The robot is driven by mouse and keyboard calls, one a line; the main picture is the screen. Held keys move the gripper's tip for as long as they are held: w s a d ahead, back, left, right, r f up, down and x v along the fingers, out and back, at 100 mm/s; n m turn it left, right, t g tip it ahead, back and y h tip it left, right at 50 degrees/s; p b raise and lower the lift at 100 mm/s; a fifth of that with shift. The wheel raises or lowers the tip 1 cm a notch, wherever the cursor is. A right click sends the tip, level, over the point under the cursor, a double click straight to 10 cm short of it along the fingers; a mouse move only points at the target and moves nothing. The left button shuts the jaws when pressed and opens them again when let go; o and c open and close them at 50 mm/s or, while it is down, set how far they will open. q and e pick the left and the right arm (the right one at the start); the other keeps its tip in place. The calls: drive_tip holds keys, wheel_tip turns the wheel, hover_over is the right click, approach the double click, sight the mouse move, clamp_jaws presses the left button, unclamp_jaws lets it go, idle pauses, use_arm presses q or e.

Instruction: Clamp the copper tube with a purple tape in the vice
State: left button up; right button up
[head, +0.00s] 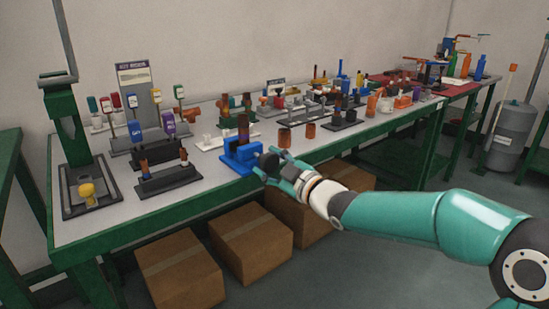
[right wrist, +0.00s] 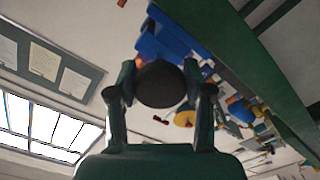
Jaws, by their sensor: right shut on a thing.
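The blue vice (head: 240,157) stands at the front edge of the long table. A brown copper tube (head: 243,128) stands upright at the vice; I cannot make out a purple tape on it, nor how tightly the jaws hold it. My right gripper (head: 271,166) is at the front of the vice, shut on a dark round knob. In the right wrist view the knob (right wrist: 160,84) sits between the two fingers of the gripper (right wrist: 160,92), with the blue vice (right wrist: 170,42) just behind it. My left gripper is not in view.
A dark rack (head: 168,181) with copper fittings is to the left, near a green press (head: 70,140). Signs and several parts crowd the table behind. Cardboard boxes (head: 250,243) lie below on the floor.

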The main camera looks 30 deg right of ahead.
drive_tip(key=m, duration=0.2)
drive_tip(key=m+p, duration=0.2)
drive_tip(key=m, duration=0.1)
drive_tip(key=shift+f+m, duration=0.3)
drive_tip(key=m+p, duration=0.1)
drive_tip(key=m, duration=0.1)
drive_tip(key=m+p, duration=0.1)
drive_tip(key=m, duration=0.2)
drive_tip(key=shift+s+a+f+m, duration=0.1)
drive_tip(key=shift+a+m, duration=0.1)
drive_tip(key=shift+m, duration=0.1)
drive_tip(key=o, duration=1.1)
drive_tip(key=shift+o, duration=0.2)
drive_tip(key=shift+r, duration=0.2)
